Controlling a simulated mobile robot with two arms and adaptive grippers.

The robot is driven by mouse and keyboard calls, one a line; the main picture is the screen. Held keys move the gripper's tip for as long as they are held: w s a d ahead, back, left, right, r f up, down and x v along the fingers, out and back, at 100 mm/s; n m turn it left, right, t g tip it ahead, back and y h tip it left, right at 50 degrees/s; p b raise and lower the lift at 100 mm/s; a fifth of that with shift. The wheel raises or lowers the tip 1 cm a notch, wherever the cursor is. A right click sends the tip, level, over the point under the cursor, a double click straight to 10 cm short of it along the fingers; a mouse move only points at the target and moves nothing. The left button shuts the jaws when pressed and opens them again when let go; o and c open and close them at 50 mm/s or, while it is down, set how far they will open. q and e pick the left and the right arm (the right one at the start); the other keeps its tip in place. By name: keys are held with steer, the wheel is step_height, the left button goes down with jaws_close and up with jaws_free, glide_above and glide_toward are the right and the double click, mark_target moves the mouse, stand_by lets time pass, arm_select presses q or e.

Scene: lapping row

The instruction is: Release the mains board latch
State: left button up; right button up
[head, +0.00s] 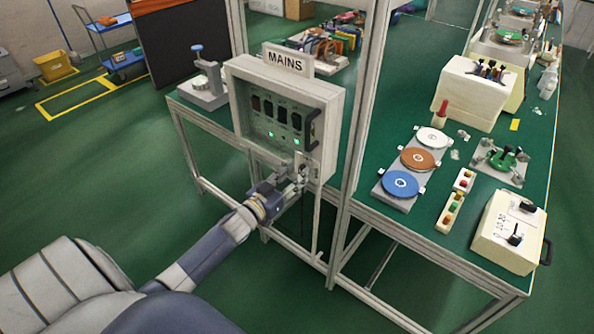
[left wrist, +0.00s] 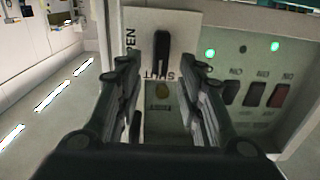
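The mains board (head: 240,88) is a pale upright box with a MAINS sign, dark switches and two green lights. A pale latch plate (left wrist: 189,18) with OPEN and SHUT lettering fills the upper middle of the left wrist view. On it a black latch handle (left wrist: 162,48) stands lengthwise, with a small brass-coloured round part (left wrist: 162,90) near it. My left gripper (head: 298,182) is at the board's lower right corner. In the left wrist view its two fingers (left wrist: 165,75) are apart, with the latch parts showing between them; contact cannot be told. My right gripper is out of view.
Dark rocker switches (left wrist: 255,93) and green lights (left wrist: 210,53) sit beside the latch plate. A frame post (head: 352,130) stands just right of the board. The green bench (head: 400,235) carries coloured discs and a pale control box (head: 508,230).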

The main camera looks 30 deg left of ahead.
arm_select(q)
steer(key=shift+w+d, duration=0.1)
steer(key=shift+w, duration=0.6)
steer(key=shift+c, duration=0.6)
